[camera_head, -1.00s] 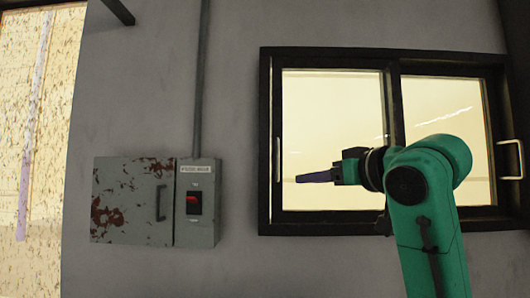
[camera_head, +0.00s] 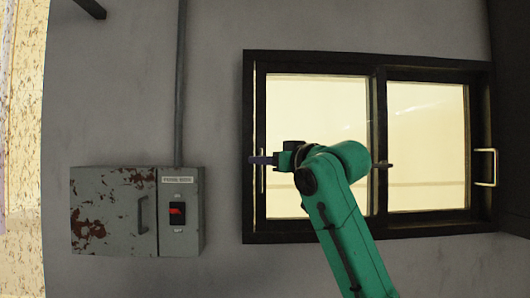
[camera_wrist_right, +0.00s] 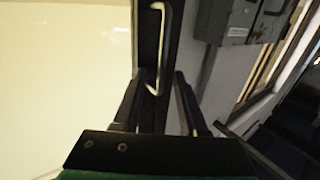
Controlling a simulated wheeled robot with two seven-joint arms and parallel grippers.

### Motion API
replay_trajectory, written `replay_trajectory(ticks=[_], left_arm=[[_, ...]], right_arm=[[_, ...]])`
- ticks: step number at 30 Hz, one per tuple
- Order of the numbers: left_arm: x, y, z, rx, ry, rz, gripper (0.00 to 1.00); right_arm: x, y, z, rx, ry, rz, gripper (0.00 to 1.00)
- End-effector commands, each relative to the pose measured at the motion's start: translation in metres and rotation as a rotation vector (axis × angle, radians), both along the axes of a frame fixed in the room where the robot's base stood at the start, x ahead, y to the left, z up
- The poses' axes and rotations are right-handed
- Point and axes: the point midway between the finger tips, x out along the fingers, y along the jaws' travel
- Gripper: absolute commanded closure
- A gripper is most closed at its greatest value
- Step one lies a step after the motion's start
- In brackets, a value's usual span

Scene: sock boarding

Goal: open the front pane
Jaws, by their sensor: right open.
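The window has a dark frame and two bright panes. The front pane (camera_head: 318,108) seems to be the left one, with a slim pale upright handle (camera_head: 262,185) on its left edge. My right gripper (camera_head: 257,160) is at this handle, its arm crossing in front of the pane. In the right wrist view the handle (camera_wrist_right: 164,50) stands ahead, its lower end between the spread fingers of my right gripper (camera_wrist_right: 157,92). The gripper is open, and I cannot tell whether a finger touches the handle. My left gripper is out of view.
A rusty grey switch box (camera_head: 112,212) with a red switch (camera_head: 177,213) hangs on the wall left of the window. A conduit (camera_head: 180,90) rises above it. A pale handle (camera_head: 488,167) sticks out at the window's right side.

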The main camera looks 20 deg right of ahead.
Motion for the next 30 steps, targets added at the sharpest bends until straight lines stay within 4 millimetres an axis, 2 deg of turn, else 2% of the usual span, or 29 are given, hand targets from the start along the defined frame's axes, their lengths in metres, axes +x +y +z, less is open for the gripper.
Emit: replay_trajectory(ticks=[4, 5, 6, 8, 30], left_arm=[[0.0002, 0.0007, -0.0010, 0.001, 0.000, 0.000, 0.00], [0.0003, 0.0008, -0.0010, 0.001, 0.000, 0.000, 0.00], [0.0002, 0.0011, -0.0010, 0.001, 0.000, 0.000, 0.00], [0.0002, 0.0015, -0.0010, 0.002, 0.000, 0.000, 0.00], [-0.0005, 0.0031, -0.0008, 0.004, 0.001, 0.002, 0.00]], right_arm=[[-0.0001, 0.0002, -0.0011, 0.000, 0.000, 0.000, 0.58], [-0.0002, 0.0002, -0.0010, 0.000, 0.000, 0.000, 0.62], [-0.0002, 0.0002, -0.0010, 0.000, 0.000, 0.001, 0.77], [-0.0003, 0.0001, -0.0010, 0.000, 0.000, 0.001, 1.00], [-0.0007, -0.0001, -0.0001, 0.000, -0.001, 0.000, 1.00]])
